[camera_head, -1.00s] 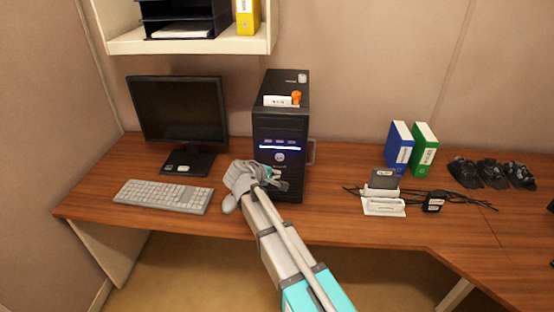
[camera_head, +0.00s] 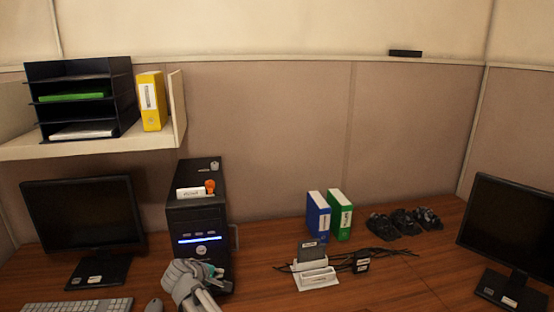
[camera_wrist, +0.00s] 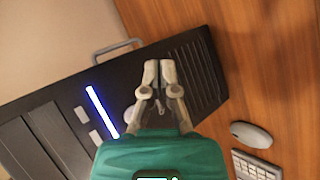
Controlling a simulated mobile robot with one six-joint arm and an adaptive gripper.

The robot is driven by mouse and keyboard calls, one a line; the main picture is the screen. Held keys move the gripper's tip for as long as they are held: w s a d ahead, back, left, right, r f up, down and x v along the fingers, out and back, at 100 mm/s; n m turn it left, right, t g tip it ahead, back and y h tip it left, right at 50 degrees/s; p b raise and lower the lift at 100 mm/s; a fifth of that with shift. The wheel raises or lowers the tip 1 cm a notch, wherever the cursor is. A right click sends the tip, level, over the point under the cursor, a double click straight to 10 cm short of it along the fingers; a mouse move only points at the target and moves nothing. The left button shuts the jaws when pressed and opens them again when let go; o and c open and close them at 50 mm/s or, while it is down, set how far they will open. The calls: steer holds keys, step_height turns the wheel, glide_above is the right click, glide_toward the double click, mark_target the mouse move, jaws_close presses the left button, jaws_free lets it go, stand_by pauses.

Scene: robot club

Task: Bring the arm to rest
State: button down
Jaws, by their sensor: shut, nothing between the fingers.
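My gripper (camera_wrist: 158,75) is shut and empty in the wrist view, its two grey fingertips together in front of the black computer tower (camera_wrist: 185,60). I cannot tell whether it touches the tower. In the head view my arm's wrist end (camera_head: 183,279) shows at the bottom, in front of the lower part of the tower (camera_head: 196,212); the fingers are mostly hidden there. The tower stands upright on the wooden desk, its blue light strip lit.
A monitor (camera_head: 82,212), keyboard (camera_head: 78,305) and mouse (camera_head: 154,305) are left of the tower. A dock (camera_head: 315,276) with cables, blue (camera_head: 318,215) and green (camera_head: 341,214) binders and another monitor (camera_head: 515,232) are to the right. A shelf (camera_head: 100,148) overhangs the left.

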steer(key=s+d+f+m+g, duration=0.2)
steer(key=d+m+g, duration=0.15)
steer(key=d, duration=0.75)
steer(key=s+d+f+m+g, duration=0.2)
steer(key=d+m, duration=0.2)
steer(key=d, duration=0.7)
steer(key=s+d+f+m+g+y+p, duration=0.1)
steer(key=s+d+m+g+y, duration=0.3)
steer(key=s+d, duration=0.6)
steer(key=shift+s+d+f+m+y, duration=0.4)
steer(key=shift+d+m, duration=0.65)
steer(key=shift+d, duration=1.2)
steer(key=shift+w+f, duration=0.1)
steer(key=shift+w, duration=0.05)
